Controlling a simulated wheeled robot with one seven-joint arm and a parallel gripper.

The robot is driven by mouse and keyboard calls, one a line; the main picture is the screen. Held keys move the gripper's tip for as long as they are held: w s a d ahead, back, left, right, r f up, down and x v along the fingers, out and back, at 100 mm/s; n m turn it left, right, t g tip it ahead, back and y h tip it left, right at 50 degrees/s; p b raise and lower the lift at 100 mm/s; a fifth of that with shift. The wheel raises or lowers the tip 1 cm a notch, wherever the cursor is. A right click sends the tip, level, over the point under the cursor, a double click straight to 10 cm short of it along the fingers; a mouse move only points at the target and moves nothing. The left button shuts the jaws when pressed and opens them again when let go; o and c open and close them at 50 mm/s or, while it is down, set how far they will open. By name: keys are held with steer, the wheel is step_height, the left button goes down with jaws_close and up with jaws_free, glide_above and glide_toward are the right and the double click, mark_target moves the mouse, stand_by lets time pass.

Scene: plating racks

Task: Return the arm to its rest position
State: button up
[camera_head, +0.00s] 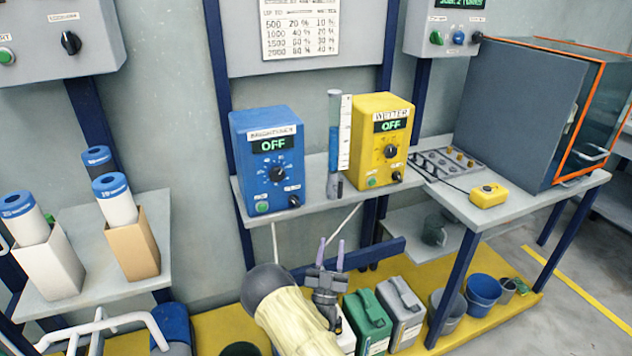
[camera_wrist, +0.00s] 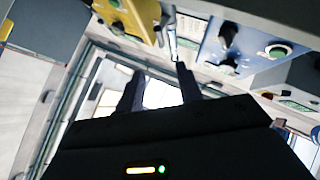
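My gripper (camera_head: 331,255) shows at the lower middle of the head view, with its two light purple fingers pointing up and apart. It is in front of and below the shelf with the blue and yellow boxes. Nothing shows between the fingers. In the wrist view my gripper (camera_wrist: 160,92) has two dark fingers standing apart with an empty gap. My arm comes up from the bottom of the head view, its pale sleeve bent at a dark joint.
A blue box (camera_head: 268,160) and a yellow box (camera_head: 378,140), both reading OFF, flank a blue-filled cylinder (camera_head: 334,140) on a shelf. Green (camera_head: 367,320) and grey (camera_head: 402,312) canisters stand low beside my gripper. Right is a table (camera_head: 510,212) with a large grey cabinet (camera_head: 515,110).

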steer(key=w+d+r+m+g+h, duration=0.1)
steer(key=w+d+m+g, duration=0.35)
steer(key=d+g, duration=0.3)
steer(key=s+r+n+g+y, duration=0.35)
steer(key=s+g, duration=0.45)
steer(key=s, duration=0.8)
steer(key=s+r+n+g+y, duration=0.2)
steer(key=s+n+g+y, duration=0.45)
steer(key=s, duration=0.95)
step_height(320, 180, up, 25)
steer(key=m+g+h+p, duration=0.1)
steer(key=m+p, duration=0.1)
steer(key=p, duration=2.3)
steer(key=shift+a+f+h, duration=0.15)
steer(key=shift+a+h, duration=0.15)
steer(key=shift+a, duration=0.1)
